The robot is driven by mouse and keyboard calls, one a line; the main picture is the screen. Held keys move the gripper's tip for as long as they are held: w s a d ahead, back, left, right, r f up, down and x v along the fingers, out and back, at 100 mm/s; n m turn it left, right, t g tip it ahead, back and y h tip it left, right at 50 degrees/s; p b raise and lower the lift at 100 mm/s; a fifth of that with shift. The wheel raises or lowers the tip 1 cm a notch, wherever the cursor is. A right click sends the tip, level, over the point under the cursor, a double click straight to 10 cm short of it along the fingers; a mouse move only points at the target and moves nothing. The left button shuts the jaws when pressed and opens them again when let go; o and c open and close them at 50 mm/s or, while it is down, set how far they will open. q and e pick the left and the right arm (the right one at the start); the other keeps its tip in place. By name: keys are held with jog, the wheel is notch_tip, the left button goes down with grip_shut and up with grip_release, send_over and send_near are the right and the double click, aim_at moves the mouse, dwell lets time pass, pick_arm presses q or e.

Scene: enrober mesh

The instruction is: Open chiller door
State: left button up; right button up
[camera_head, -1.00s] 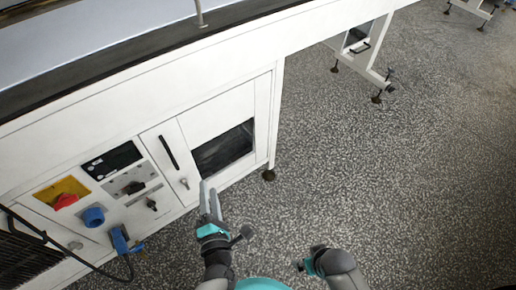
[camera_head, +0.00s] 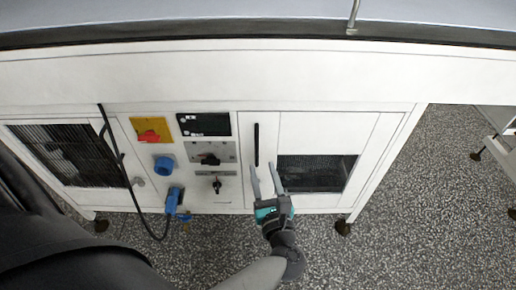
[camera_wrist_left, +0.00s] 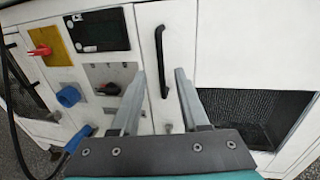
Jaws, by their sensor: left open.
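The chiller door (camera_head: 269,128) is a narrow white panel on the front of the white machine, and it looks closed. Its upright black handle (camera_head: 256,145) also shows in the left wrist view (camera_wrist_left: 162,60). My left gripper (camera_head: 263,165) is open and empty in front of the door, near the lower end of the handle. In the left wrist view the fingertips (camera_wrist_left: 160,71) stand on either side of the handle's line, with nothing gripped. The depth gap between fingertips and handle is hard to tell. My right gripper is out of view.
Left of the door are a control panel (camera_head: 208,152), a red switch on a yellow plate (camera_head: 152,131), a blue socket (camera_head: 164,163) and a blue plug (camera_head: 174,201) with a hanging cable. A dark opening (camera_head: 312,173) lies to the right.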

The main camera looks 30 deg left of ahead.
aim_at(257, 149)
pick_arm(q)
jog(key=b+x, duration=0.1)
jog(key=x, duration=0.6)
jog(key=shift+w+a+f, duration=0.1)
jog(key=shift+w+a, duration=0.15)
jog(key=shift+w, duration=0.05)
jog(key=shift+w+a, duration=0.35)
jog(key=shift+w, duration=0.05)
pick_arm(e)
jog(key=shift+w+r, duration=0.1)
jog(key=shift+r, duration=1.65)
pick_arm(q)
grip_shut()
